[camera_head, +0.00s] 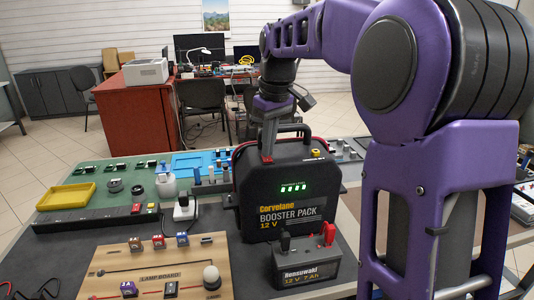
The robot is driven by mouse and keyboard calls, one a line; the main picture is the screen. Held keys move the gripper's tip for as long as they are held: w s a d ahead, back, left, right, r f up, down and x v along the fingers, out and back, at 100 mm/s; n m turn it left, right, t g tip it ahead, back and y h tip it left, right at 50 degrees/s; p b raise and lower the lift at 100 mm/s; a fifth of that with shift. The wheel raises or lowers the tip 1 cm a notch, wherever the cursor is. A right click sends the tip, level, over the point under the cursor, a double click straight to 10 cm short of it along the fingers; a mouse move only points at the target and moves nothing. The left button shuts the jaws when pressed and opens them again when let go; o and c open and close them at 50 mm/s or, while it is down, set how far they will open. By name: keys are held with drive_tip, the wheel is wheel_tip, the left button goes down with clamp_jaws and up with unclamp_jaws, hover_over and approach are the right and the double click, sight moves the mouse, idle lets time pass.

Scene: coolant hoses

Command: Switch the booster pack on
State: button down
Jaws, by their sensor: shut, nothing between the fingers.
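The booster pack (290,185) is a large black case with a carry handle, standing upright on the dark bench mat. Its front reads "Corvelane BOOSTER PACK 12 V", and a row of green lights on it is lit. A small yellow knob (316,153) sits at its top right. My gripper (267,158) points down at the top left of the pack, by the handle, with its fingers shut and empty. A red part shows around the fingertips; I cannot tell whether they touch it. The pack's switch cannot be made out.
A Densuwahl 12 V battery (305,265) with black and red clamps stands in front of the pack. The wooden lamp board (155,272) lies at front left. A power strip (90,220), yellow tray (66,196) and white plug (185,208) are further left. My arm blocks the right side.

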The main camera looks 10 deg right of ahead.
sight(268, 160)
wheel_tip(268, 160, up, 6)
drive_tip(key=p, duration=0.5)
